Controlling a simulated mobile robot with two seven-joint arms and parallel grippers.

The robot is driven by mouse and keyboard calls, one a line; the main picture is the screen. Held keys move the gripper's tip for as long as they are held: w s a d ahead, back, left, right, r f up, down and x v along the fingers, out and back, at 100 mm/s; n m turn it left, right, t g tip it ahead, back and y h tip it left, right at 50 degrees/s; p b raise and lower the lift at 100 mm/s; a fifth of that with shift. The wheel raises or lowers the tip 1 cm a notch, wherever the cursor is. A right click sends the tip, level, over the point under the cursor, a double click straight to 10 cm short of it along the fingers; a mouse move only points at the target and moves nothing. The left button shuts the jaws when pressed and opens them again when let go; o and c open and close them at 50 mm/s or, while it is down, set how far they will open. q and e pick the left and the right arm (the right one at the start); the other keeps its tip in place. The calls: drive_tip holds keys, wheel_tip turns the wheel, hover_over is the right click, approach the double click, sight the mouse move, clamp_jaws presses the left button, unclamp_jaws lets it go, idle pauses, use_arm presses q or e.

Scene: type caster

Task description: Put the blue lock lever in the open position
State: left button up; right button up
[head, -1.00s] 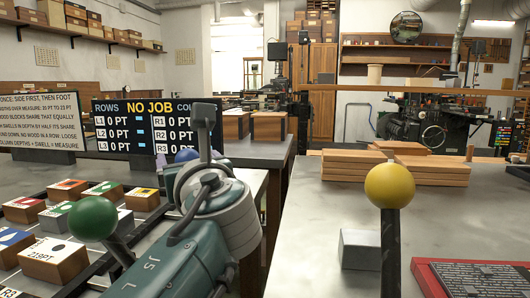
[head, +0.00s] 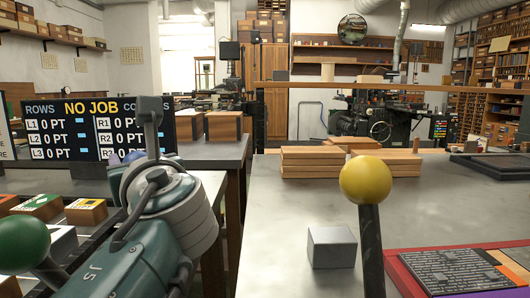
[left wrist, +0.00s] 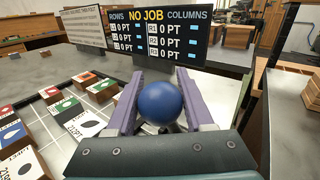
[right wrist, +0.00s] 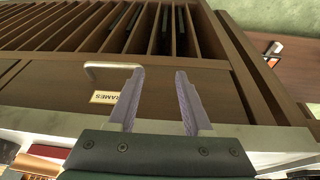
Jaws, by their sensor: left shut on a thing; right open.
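The blue ball knob (left wrist: 160,102) of the lock lever sits between the two purple-grey fingers of my left gripper (left wrist: 158,84), which is shut on it. The lever's shaft below the knob is mostly hidden, so I cannot tell its position. In the head view, my left arm covers most of that area. My right gripper (right wrist: 159,75) is open and empty, in front of a dark wooden cabinet front (right wrist: 215,95) with a pale handle (right wrist: 113,66).
A green knob (head: 22,243) and a yellow knob (head: 366,180) stand on other levers. A grey block (head: 332,246) and a red-edged type form (head: 455,268) lie on the right table. Labelled blocks (left wrist: 60,114) lie left of the blue knob. A sign (head: 128,130) reads NO JOB.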

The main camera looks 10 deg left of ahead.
use_arm(q)
clamp_jaws()
idle(0.3)
use_arm(e)
drive_tip(key=shift+a, duration=0.1)
